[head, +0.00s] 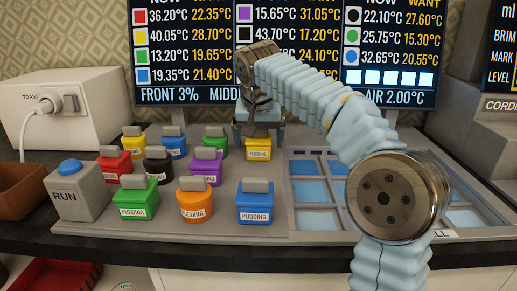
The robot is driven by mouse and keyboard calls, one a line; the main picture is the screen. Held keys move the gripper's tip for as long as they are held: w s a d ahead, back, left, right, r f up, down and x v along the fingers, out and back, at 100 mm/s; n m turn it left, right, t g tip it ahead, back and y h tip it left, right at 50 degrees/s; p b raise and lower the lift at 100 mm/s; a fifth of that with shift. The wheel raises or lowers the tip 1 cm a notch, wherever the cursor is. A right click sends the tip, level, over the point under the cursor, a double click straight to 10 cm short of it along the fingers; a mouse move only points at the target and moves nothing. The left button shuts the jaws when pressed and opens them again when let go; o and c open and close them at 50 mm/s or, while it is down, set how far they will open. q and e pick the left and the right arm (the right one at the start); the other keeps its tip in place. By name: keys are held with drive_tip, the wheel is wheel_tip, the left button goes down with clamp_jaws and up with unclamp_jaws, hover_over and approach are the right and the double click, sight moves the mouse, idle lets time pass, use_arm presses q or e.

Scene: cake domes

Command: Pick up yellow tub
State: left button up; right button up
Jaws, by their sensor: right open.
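A yellow tub (258,152) labelled PUDDING stands at the back right of the grey tub stand. My right gripper (259,137) points down over it, open, with a finger on either side of its top; the tub's lid is mostly hidden by the gripper. I cannot tell whether the fingers touch it. My left gripper is not in view.
Blue (257,207), orange (194,206), green, red and black tubs stand close by on the stand. A tray with blue-bottomed compartments (318,190) lies right, partly behind my arm. A RUN button box (78,193) and toaster (80,105) are left.

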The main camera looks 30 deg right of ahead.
drive_tip(key=shift+w+f, duration=0.15)
drive_tip(key=shift+f, duration=0.25)
drive_tip(key=shift+c, duration=0.4)
drive_tip(key=c, duration=1.1)
drive_tip(key=shift+r, duration=0.15)
